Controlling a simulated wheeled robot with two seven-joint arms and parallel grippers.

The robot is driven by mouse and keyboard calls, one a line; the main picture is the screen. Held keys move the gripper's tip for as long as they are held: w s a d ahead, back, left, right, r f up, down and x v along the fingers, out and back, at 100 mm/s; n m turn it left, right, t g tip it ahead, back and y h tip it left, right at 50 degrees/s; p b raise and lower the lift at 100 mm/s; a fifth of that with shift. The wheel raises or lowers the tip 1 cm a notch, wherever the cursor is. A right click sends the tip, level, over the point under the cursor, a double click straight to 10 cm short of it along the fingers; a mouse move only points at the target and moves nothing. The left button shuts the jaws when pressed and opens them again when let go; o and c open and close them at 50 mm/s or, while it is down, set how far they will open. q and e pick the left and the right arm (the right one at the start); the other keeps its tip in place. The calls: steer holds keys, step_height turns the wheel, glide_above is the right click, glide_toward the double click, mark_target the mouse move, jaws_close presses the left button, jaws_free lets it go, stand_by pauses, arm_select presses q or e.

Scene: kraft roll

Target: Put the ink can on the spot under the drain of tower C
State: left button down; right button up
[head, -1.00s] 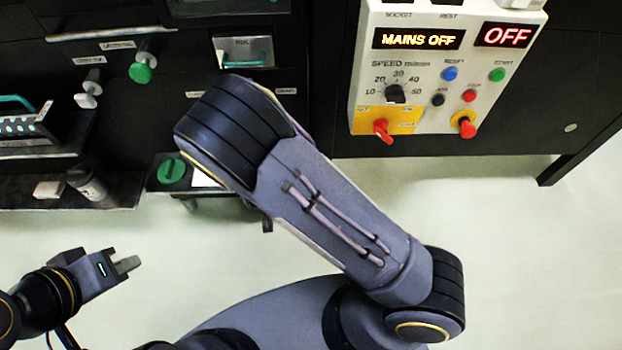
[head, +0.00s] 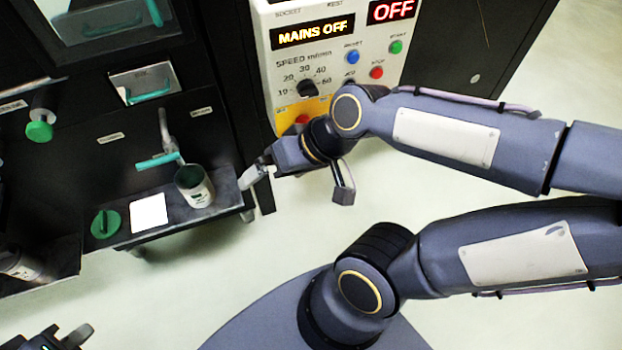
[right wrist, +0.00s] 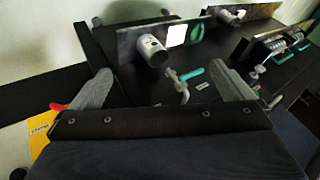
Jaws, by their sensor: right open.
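A light grey can (head: 195,187) with a dark label and dark top stands upright on a low black shelf (head: 226,196), right of a white square (head: 150,212). A drain tap with a teal handle (head: 157,160) projects above, just beside the can. The can also shows in the right wrist view (right wrist: 152,50), beyond the fingers. My right gripper (head: 297,184) is open and empty, right of the can and apart from it. A second can (head: 22,264) stands on another shelf at far left. Tower letters are unreadable. My left gripper (head: 75,338) is partly cut off at bottom left.
A green round knob (head: 105,224) sits left of the white square. A control panel (head: 330,60) reading MAINS OFF stands behind my right arm. A green-knobbed valve (head: 40,131) projects at left. The pale floor before the shelf is clear.

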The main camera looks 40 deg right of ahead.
steer(key=s+d+h, duration=0.1)
steer(key=s+d, duration=0.2)
steer(key=s, duration=0.2)
steer(key=shift+r+h, duration=0.15)
steer(key=shift+h, duration=0.15)
steer(key=shift+s, duration=0.1)
step_height(320, 180, up, 16)
steer(key=p, duration=1.6)
